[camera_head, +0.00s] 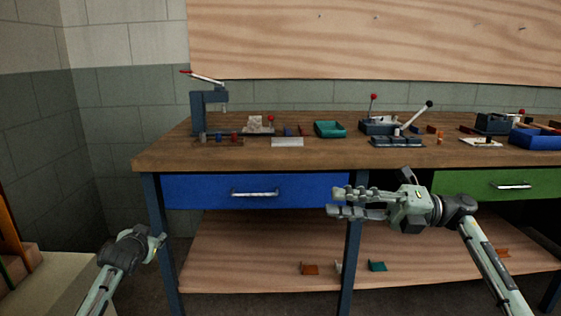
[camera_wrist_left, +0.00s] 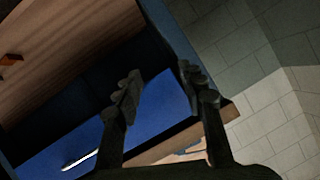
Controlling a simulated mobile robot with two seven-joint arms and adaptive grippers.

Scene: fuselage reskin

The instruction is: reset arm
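My left gripper (camera_head: 158,243) is at the lower left in the head view, low in front of the workbench's left leg. In the left wrist view its two fingers (camera_wrist_left: 158,85) are spread apart with nothing between them, and the blue drawer shows beyond. My right gripper (camera_head: 338,201) is in front of the bench, between the blue and green drawers, pointing left. Its fingers are parted and hold nothing that I can see. Both arms are clear of the benchtop.
The workbench (camera_head: 170,158) carries a press (camera_head: 197,110), a teal tray (camera_head: 330,129), a lever tool (camera_head: 382,125) and a blue bin (camera_head: 535,139). The blue drawer (camera_head: 215,193) and green drawer (camera_head: 470,184) look shut. Small brackets (camera_head: 310,269) lie on the lower shelf (camera_head: 230,262).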

